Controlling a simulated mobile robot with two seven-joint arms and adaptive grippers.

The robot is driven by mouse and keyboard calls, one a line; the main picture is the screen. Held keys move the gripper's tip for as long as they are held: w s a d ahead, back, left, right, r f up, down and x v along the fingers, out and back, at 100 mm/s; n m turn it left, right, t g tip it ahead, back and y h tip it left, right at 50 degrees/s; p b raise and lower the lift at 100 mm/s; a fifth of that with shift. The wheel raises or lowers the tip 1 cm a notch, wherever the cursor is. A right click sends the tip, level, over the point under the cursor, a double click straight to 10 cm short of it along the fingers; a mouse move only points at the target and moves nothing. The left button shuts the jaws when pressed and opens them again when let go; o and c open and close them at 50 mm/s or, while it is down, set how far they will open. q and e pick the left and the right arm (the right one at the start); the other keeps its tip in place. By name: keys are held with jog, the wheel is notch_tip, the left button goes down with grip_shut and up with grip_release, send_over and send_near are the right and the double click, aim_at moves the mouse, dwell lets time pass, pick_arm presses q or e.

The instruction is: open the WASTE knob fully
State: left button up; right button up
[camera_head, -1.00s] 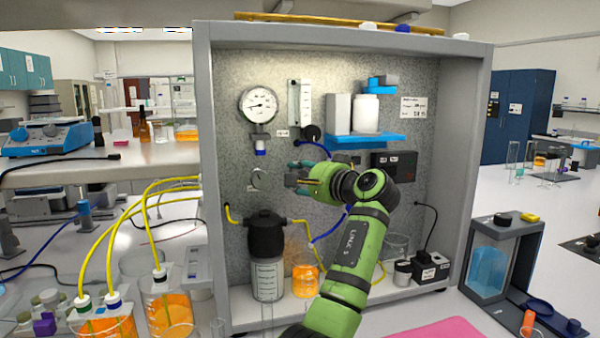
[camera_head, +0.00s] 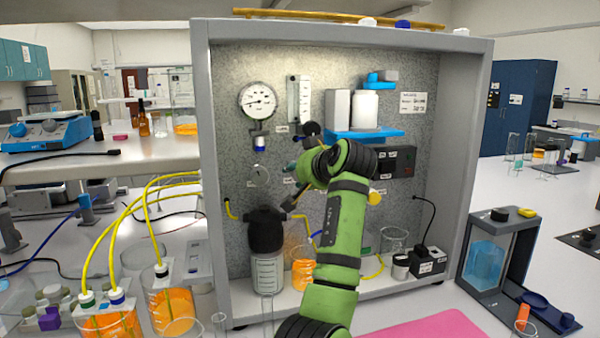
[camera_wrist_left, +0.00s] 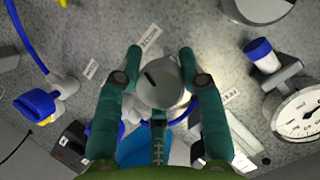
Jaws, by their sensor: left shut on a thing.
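A grey round knob (camera_wrist_left: 160,85) with a dark pointer mark sits on the speckled panel in the left wrist view. The two teal fingers of my left gripper (camera_head: 290,168) stand one on each side of it and are shut on it. In the head view the knob is hidden behind my gripper and wrist. My right gripper is not in view.
A gauge (camera_head: 258,101) and a grey disc (camera_head: 259,176) are on the panel to the left. A blue valve (camera_wrist_left: 40,104) and a blue-capped fitting (camera_wrist_left: 262,56) flank my gripper. A dark-lidded bottle (camera_head: 267,275) and an orange beaker (camera_head: 303,277) stand below.

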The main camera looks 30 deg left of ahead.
pick_arm(q)
jog(key=shift+r+n+t+h, duration=0.1)
jog(key=shift+n+t+h, duration=0.25)
jog(key=shift+n, duration=0.45)
jog(key=o, duration=1.1)
jog(key=shift+a, duration=0.1)
jog(key=shift+s+d, duration=0.15)
jog(key=shift+d, duration=0.15)
jog(key=v, duration=1.1)
jog(key=shift+s+r, duration=0.15)
jog(key=shift+s, duration=0.1)
